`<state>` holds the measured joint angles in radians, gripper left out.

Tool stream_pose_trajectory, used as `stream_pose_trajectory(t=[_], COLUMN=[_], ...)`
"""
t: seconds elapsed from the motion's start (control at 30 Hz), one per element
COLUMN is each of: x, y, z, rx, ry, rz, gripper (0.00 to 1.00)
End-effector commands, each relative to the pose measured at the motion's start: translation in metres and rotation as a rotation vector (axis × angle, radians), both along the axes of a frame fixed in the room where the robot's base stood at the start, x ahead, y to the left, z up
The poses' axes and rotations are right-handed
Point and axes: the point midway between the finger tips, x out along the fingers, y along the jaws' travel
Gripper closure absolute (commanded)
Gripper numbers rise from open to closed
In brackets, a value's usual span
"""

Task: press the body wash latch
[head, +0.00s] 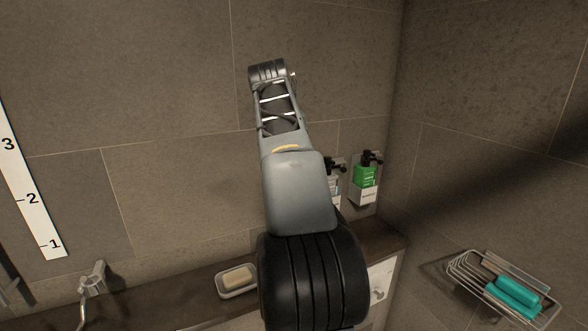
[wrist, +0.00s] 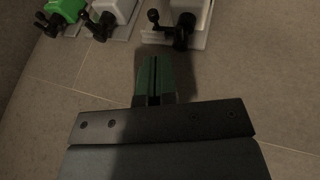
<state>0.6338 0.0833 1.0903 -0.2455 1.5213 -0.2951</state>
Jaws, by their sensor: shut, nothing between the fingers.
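Three wall dispensers with black pump heads line the top of the wrist view: a green bottle (wrist: 64,8), a white one (wrist: 122,10) and another pale one (wrist: 190,12). I cannot read which is the body wash. In the head view the green bottle (head: 365,176) hangs near the wall corner. My gripper (wrist: 155,62) is shut and empty, just below the pale dispenser's black pump head (wrist: 184,32) in the wrist view. My arm hides it in the head view.
A dark counter (head: 200,299) runs below the dispensers, with a soap dish (head: 237,282) and a tap (head: 92,280) on it. A wire basket (head: 470,265) with teal rolled items (head: 516,293) is on the right wall. A numbered strip (head: 30,200) marks the left wall.

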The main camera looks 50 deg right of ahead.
Motion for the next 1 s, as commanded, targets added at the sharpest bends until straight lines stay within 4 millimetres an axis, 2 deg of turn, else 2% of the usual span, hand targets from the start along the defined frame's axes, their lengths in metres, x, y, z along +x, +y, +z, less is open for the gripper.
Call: stream_pose_trajectory(t=[0.27,0.7,1.0], x=[0.001,0.013,0.019], y=[-0.001,-0.029,-0.042], z=[-0.004,-0.06,-0.084], rx=[0.0,0.002,0.0], ry=[-0.001,0.0,-0.001], rz=[0.001,0.0,0.001], gripper=[1.0,1.0,1.0])
